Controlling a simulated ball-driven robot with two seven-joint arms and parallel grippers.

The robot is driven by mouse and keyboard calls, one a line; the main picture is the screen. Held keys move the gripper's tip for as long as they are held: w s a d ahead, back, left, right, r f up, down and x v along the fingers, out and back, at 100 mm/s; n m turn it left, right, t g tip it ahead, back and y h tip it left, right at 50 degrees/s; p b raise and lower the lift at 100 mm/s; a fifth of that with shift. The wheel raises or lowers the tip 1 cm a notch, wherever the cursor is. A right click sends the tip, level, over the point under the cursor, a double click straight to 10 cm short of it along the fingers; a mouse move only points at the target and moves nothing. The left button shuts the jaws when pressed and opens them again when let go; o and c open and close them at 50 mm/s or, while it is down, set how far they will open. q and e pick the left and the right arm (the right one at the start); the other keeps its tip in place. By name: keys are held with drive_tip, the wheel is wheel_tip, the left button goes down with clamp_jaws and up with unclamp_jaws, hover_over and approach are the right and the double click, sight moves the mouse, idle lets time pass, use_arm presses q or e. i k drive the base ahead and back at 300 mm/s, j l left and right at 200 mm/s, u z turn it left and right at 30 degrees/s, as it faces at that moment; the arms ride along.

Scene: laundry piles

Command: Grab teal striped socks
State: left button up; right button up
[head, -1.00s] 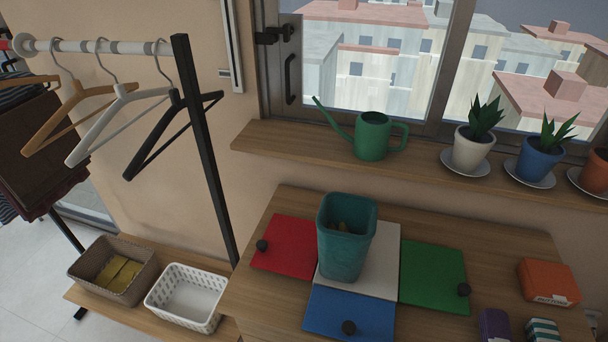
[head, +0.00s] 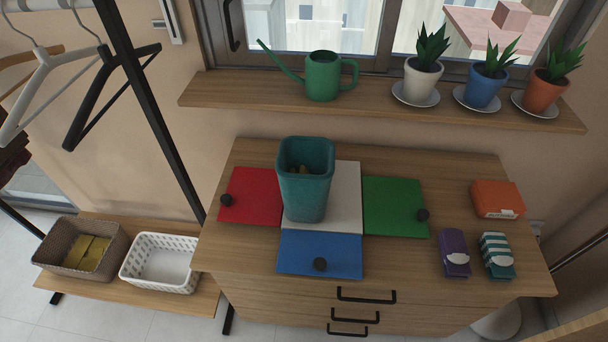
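The teal and white striped socks (head: 497,256) lie folded with a pale band on the right front part of the wooden dresser top (head: 400,262). A folded purple pair (head: 454,252) lies just left of them, with a small gap between. Neither of my grippers shows in the head view.
A teal bin (head: 306,186) stands on a white panel among red, blue and green panels with dark knobs. An orange box (head: 497,199) lies behind the socks. A watering can (head: 323,77) and potted plants stand on the sill above. Baskets (head: 162,263) sit low at left.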

sight(497, 253)
drive_tip(key=z, duration=1.45)
